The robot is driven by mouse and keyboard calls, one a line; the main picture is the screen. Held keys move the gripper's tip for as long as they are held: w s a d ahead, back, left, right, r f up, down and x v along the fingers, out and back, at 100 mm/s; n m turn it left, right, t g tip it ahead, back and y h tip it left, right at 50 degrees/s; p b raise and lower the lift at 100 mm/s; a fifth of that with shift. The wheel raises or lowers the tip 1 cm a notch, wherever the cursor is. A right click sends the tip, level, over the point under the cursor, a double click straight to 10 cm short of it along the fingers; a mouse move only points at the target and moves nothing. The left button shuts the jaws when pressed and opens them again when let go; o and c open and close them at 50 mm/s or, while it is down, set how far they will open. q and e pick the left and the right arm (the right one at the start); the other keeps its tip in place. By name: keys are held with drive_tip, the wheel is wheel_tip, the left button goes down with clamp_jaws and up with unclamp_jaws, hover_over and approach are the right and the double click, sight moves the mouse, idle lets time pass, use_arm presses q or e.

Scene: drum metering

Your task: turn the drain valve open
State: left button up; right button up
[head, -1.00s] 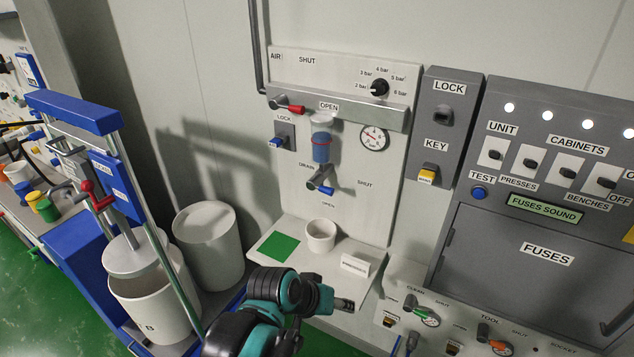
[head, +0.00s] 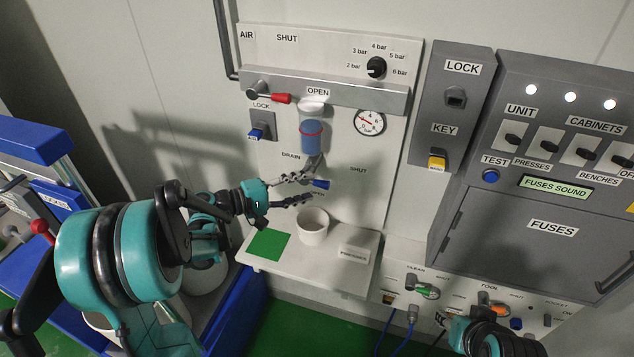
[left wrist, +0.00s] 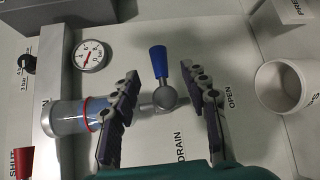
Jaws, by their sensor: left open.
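The drain valve has a blue handle (head: 321,184) below the blue-filled bowl on the white air panel. In the left wrist view the handle (left wrist: 158,62) sticks out from a round grey hub (left wrist: 166,97). It points sideways, toward the SHUT side in the head view and away from DRAIN. My left gripper (head: 306,189) is open at the valve. In the wrist view its fingers (left wrist: 163,98) stand on either side of the hub, with gaps visible. The handle extends beyond between the fingertips. My right gripper is not visible; only part of that arm shows at the lower right.
A white cup (head: 313,226) stands on the shelf (head: 335,277) below the valve, beside a green square (head: 268,244). The bowl (left wrist: 75,117) lies close to one finger in the wrist view. A red-handled air valve (head: 281,98) and gauge (head: 370,122) are above.

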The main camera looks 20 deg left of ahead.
sight(319, 182)
use_arm(q)
drive_tip(key=x, duration=0.5)
drive_tip(key=shift+w+b, duration=0.1)
drive_tip(key=shift+b, duration=0.25)
drive_tip(key=shift+c, duration=0.2)
clamp_jaws()
